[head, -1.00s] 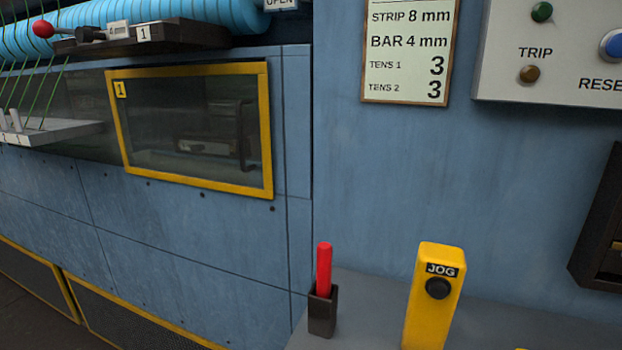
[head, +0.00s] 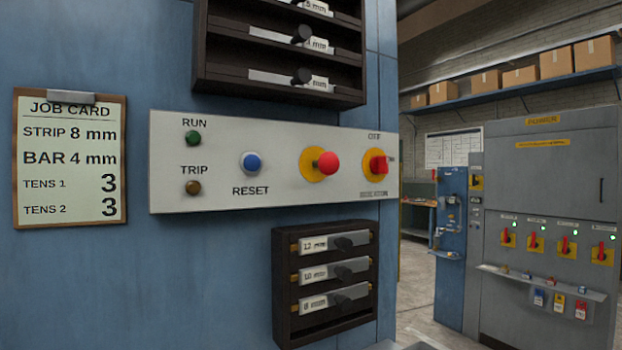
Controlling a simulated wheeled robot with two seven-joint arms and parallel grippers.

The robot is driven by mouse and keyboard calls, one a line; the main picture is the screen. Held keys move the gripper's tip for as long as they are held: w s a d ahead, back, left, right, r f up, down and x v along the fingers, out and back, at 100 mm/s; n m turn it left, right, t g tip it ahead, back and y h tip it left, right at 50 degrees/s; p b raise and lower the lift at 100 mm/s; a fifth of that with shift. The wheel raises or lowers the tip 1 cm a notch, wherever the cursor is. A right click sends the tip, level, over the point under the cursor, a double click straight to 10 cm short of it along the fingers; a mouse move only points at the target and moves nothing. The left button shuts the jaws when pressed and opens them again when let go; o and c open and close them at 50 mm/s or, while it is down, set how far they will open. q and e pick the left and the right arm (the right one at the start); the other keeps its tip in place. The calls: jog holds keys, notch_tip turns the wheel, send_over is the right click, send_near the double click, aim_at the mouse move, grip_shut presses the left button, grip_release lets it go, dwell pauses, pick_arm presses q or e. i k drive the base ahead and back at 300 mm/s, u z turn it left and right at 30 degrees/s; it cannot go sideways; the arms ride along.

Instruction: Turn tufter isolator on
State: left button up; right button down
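A grey cabinet marked POWER (head: 545,165) stands at the right with a row of red-handled switches (head: 534,243) on yellow plates. Their handles look roughly upright, with green lamps above; their labels are unreadable. Neither gripper is in view.
The panel also has a red mushroom button (head: 328,163), a blue reset button (head: 250,163) and RUN and TRIP lamps. Dark racks (head: 325,285) stick out above and below it. A shelf with padlock-like tags (head: 540,298) juts from the cabinet. Open floor (head: 425,300) shows between.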

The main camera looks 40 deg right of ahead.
aim_at(378, 165)
jog(key=z, duration=1.15)
